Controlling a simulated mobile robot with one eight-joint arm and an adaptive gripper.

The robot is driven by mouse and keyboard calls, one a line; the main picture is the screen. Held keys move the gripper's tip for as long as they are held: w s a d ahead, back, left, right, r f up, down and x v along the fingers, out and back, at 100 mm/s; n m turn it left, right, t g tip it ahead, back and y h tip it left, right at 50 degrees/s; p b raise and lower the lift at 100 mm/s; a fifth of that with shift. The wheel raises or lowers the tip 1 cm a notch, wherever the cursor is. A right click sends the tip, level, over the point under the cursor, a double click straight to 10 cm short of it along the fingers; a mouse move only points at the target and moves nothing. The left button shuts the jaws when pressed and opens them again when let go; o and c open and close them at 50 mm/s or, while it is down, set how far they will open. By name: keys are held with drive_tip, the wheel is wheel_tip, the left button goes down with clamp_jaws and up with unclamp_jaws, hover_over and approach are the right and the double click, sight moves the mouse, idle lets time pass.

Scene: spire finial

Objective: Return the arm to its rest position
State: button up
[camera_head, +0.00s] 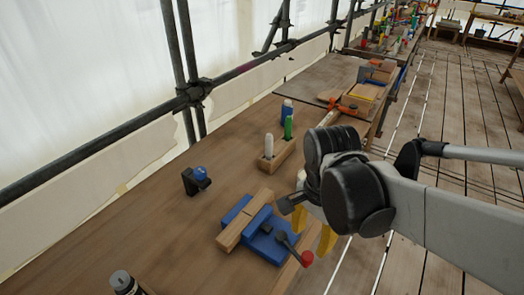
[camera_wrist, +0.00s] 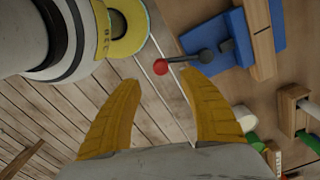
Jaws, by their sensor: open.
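My gripper (camera_head: 313,232) hangs over the front edge of the wooden bench (camera_head: 150,238), beside a blue clamp fixture (camera_head: 267,246). In the wrist view its two yellow fingers (camera_wrist: 160,78) are spread apart with nothing between them. The fixture holds a wooden block (camera_head: 242,222) and has a dark lever with a red ball knob (camera_head: 307,258). The knob also shows in the wrist view (camera_wrist: 161,67), just beyond the fingertips. My forearm comes in from the right and hides part of the bench edge.
A wooden holder (camera_head: 278,157) with a white and a green stick stands behind the fixture. A black piece with a blue ball (camera_head: 197,180) sits to the left. A dark bottle (camera_head: 124,283) stands at the near left. Scaffold tubes (camera_head: 120,135) run behind the bench. Plank floor (camera_head: 445,90) lies open at right.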

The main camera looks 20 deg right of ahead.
drive_tip(key=shift+r, duration=0.9)
drive_tip(key=w+a+r+n+t, duration=0.3)
drive_tip(key=n+t, duration=0.4)
drive_tip(key=n, duration=0.7)
drive_tip(key=shift+w+a+r, duration=0.25)
drive_tip(key=shift+w+r, duration=0.25)
drive_tip(key=shift+w, duration=0.15)
